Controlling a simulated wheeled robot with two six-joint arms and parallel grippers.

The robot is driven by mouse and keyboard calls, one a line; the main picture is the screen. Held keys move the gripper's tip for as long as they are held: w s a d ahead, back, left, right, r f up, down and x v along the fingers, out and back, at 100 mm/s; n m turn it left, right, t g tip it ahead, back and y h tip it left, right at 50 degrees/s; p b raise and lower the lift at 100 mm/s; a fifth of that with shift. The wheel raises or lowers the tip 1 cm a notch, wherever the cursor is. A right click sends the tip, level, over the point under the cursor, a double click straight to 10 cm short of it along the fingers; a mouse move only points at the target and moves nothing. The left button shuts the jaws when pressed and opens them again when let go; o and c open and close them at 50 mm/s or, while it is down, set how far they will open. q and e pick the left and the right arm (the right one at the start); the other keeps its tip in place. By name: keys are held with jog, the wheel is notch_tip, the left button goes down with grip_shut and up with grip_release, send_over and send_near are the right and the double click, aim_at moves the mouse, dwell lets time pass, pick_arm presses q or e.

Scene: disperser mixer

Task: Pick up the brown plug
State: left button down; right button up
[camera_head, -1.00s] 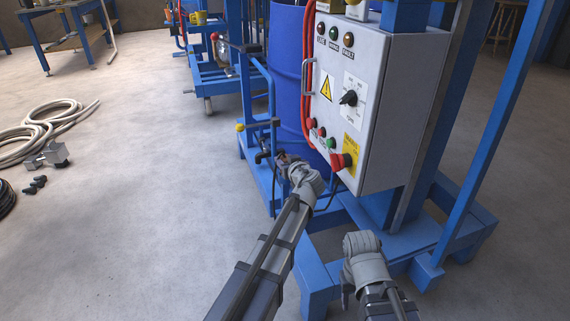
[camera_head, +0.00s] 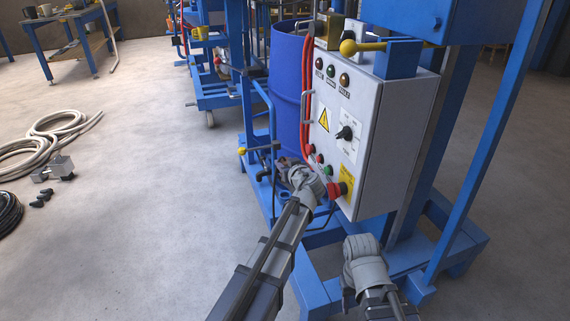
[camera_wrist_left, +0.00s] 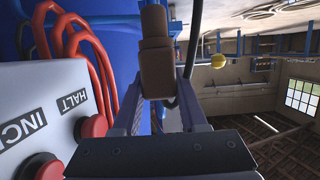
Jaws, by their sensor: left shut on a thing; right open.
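The brown plug (camera_wrist_left: 157,58) stands upright between the fingers of my left gripper (camera_wrist_left: 160,100) in the left wrist view, with a dark cable beside it. My left gripper (camera_head: 284,167) is shut on it. In the head view the gripper is beside the control box's lower left edge, in front of the blue frame; the plug is too small to make out clearly there. My right gripper (camera_head: 352,290) is low in front of the frame's base, open; its fingertips are mostly hidden by my wrist.
A grey control box (camera_head: 378,130) with a red knob (camera_head: 336,190) stands close to the right of my left gripper. A blue drum (camera_head: 288,90) and red cables are behind. A hose coil (camera_head: 45,138) and small grey parts (camera_head: 55,170) lie on the left floor.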

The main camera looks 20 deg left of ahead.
pick_arm(q)
notch_tip(320, 180, up, 10)
jog(key=p, duration=0.8)
jog(key=shift+f, duration=0.2)
